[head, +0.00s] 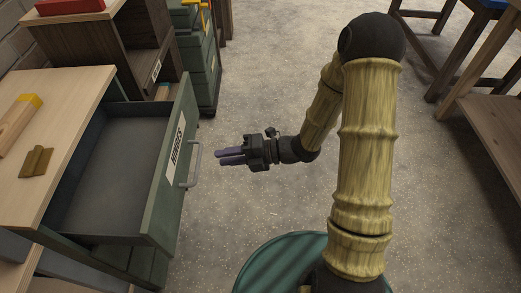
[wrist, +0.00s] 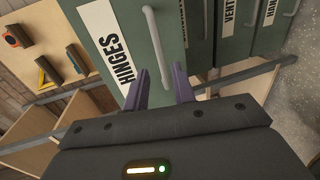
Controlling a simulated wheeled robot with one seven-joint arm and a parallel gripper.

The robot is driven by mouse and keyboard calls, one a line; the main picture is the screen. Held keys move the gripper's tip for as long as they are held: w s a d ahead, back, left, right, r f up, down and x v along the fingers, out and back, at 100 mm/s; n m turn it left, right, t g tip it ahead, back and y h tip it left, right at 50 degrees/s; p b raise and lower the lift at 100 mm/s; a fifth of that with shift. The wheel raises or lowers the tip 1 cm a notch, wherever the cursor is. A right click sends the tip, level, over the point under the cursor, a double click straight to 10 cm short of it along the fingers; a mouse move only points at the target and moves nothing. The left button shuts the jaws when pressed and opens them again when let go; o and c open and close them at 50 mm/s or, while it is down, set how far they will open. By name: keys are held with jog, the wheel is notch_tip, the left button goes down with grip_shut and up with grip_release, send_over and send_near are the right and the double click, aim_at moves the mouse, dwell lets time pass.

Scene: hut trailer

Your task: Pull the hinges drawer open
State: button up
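The green hinges drawer (head: 110,160) is pulled well out of the wooden cabinet in the head view, and its inside looks empty. Its front carries a white HINGES label (head: 175,146) and a pale bar handle (head: 195,164). In the wrist view the label (wrist: 107,40) and the handle (wrist: 157,44) are just beyond the fingers. My gripper (head: 217,156) points at the drawer front, a little to the right of the handle and apart from it.
A wooden worktop (head: 62,82) above the drawer holds a block with a yellow end (head: 18,120) and a brown hinge-like piece (head: 36,162). Other labelled green drawers (wrist: 236,30) show in the wrist view. A wooden table (head: 490,115) stands at the right.

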jog(key=p+v, duration=0.1)
jog(key=v, duration=0.8)
jog(key=w+d+f+m+t+h, duration=0.1)
jog(key=w+d+m+t+h, duration=0.1)
jog(key=w+m+t+h, duration=0.35)
jog(key=s+d+r+m+h, duration=0.25)
jog(key=d+m+h, duration=0.8)
jog(key=m, duration=1.05)
jog(key=s+r+m+g, duration=0.2)
jog(key=s+m+g, duration=0.2)
jog(key=s+m, duration=0.4)
jog(key=w+p+v, duration=0.3)
jog(key=p+v, duration=1)
jog(key=p, duration=0.1)
jog(key=w+r+p+v, duration=0.1)
jog(key=w+p+v, duration=0.2)
jog(key=p+v, duration=1)
jog(key=shift+s+r+m+p, duration=0.35)
jog(key=shift+s+r, duration=0.05)
jog(key=shift+r, duration=0.45)
